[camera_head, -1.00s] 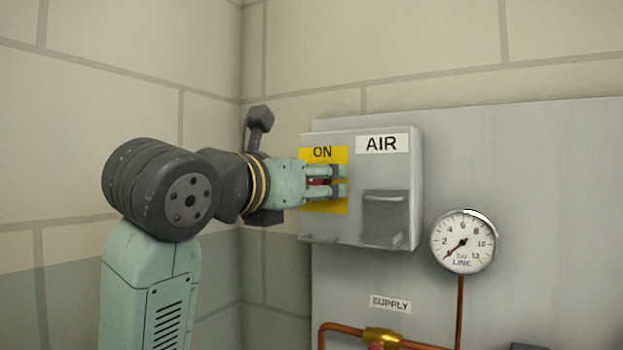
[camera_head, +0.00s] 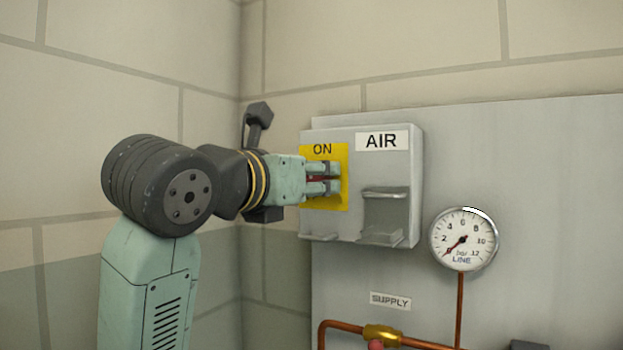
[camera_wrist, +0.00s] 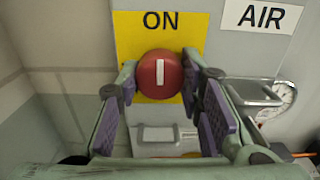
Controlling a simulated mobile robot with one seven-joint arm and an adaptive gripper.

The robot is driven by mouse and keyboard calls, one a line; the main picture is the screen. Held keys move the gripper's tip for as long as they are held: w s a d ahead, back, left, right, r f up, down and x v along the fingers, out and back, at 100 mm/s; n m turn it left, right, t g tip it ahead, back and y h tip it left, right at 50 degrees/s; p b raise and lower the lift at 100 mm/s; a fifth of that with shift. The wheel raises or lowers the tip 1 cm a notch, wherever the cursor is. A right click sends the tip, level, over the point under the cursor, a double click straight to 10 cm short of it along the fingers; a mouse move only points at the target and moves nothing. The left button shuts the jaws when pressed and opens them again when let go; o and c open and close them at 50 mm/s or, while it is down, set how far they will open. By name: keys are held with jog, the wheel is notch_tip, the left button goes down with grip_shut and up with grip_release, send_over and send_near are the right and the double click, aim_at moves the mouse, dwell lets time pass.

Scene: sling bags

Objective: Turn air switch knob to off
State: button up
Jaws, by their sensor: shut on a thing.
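The round red knob (camera_wrist: 159,75) sits on a yellow plate (camera_wrist: 127,32) under the word ON. Its white mark stands upright, toward ON. My gripper (camera_wrist: 161,72) has one finger on each side of the knob and is shut on it. In the head view my gripper (camera_head: 333,180) reaches in from the left to the grey AIR switch box (camera_head: 370,170). There the fingers hide most of the knob, with only a little red showing between them. No OFF label shows in either view.
A grey bracket (camera_head: 384,195) juts from the box just right of the plate. A pressure gauge (camera_head: 463,240) and copper pipe (camera_head: 459,310) are at the lower right. A tiled wall corner (camera_head: 241,60) is at the left, behind my wrist.

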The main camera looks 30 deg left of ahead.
jog(key=n+b, duration=0.1)
jog(key=n, duration=0.3)
jog(key=shift+f+b, duration=0.1)
jog(key=shift+b, duration=0.25)
jog(key=n+b, duration=0.2)
jog(key=n, duration=0.3)
jog(key=shift+b, duration=0.4)
jog(key=n+b, duration=0.3)
jog(key=n, duration=0.2)
jog(key=shift+n, duration=0.3)
jog(key=shift+n+b, duration=1)
jog(key=shift+n, duration=0.6)
jog(key=shift+r, duration=0.2)
jog(key=o, duration=1.2)
jog(key=shift+c, duration=0.2)
